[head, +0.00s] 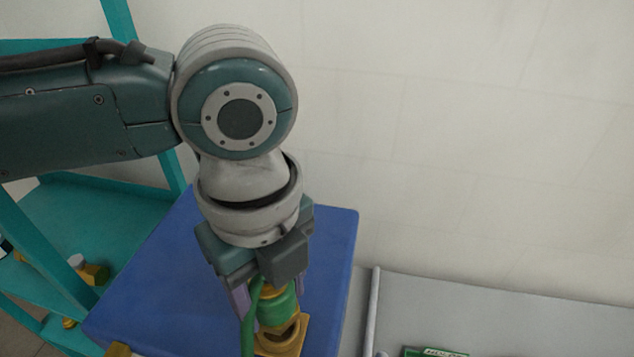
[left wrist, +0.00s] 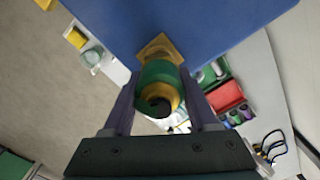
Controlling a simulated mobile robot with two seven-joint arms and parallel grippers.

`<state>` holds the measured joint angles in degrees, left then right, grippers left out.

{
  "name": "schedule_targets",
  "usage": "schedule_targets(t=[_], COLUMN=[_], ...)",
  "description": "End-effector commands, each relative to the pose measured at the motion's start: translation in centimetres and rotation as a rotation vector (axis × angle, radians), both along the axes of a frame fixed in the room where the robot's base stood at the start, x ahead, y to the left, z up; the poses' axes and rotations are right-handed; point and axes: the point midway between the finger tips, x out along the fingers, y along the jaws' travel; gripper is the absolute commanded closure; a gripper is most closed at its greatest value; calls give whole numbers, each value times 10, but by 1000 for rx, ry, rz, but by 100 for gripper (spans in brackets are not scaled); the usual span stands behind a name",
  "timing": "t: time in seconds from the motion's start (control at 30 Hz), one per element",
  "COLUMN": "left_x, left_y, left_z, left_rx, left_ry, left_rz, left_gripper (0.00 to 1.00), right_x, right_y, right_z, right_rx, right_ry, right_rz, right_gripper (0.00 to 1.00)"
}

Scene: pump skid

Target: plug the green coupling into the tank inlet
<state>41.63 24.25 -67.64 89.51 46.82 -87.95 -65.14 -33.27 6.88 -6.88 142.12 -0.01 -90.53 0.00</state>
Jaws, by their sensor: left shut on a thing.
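The green coupling (head: 281,304) has a green body with brass-yellow parts, and a green hose (head: 249,318) hangs from it. My left gripper (head: 267,296) points down and is shut on the coupling. The coupling also shows between the two fingers in the left wrist view (left wrist: 159,76). The tank inlet (head: 290,342) is a brass fitting with a square flange on the blue tank (head: 325,240). The coupling is over the inlet, roughly in line with it. I cannot tell whether they touch. In the left wrist view the inlet flange (left wrist: 160,47) shows just behind the coupling. My right gripper is out of view.
A teal shelf rack (head: 75,215) with small yellow fittings (head: 93,272) stands at the left. A grey bench (head: 520,320) lies at the right, with a green item (head: 435,352) at its front. The left wrist view also shows a red bin (left wrist: 225,97). A pale wall closes the back.

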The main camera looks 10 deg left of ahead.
Motion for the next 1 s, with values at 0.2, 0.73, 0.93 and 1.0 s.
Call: schedule_targets(t=[0.2,0.73,0.93,1.0], left_x=[0,0,0,0], left_y=[0,0,0,0], left_z=[-2,-13,-17,-19], left_rx=[0,0,0,0], left_ry=[0,0,0,0], left_rz=[0,1,0,0], left_gripper=[100,100,100,100], right_x=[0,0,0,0], right_y=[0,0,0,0], right_z=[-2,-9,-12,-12], right_rx=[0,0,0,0], right_ry=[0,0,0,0], right_rz=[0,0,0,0], right_gripper=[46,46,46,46])
